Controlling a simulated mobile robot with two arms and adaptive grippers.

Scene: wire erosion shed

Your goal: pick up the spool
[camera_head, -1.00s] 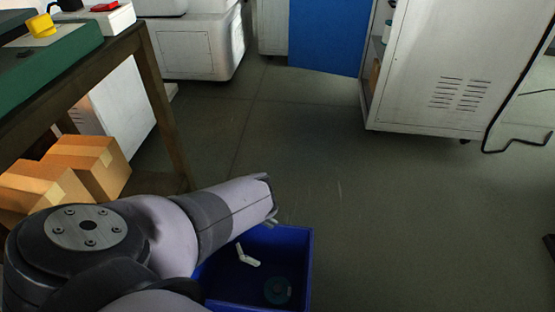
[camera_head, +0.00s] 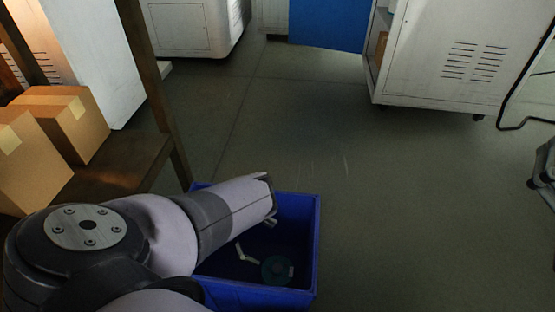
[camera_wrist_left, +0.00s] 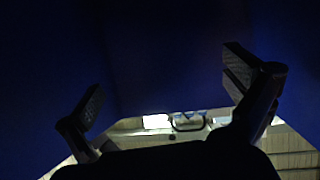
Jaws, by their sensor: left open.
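The spool is a dark teal round piece (camera_head: 277,269) lying in the blue bin (camera_head: 318,245) at the bottom middle of the head view. My left arm reaches over the bin's left part. My left gripper (camera_head: 270,220) is mostly hidden behind its wrist, with only a small tip showing above and slightly left of the spool. In the left wrist view its two fingers (camera_wrist_left: 165,90) are wide apart, with nothing between them and dark blue surfaces beyond. The spool cannot be made out there. A dark grey mechanical part at the head view's right edge may be my right gripper (camera_head: 545,170).
A pale bent piece (camera_head: 245,254) shows in the bin, left of the spool. Cardboard boxes (camera_head: 85,118) sit on a wooden shelf (camera_head: 118,166) at left. A white wheeled cabinet (camera_head: 445,60) stands at the back right. The floor right of the bin is clear.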

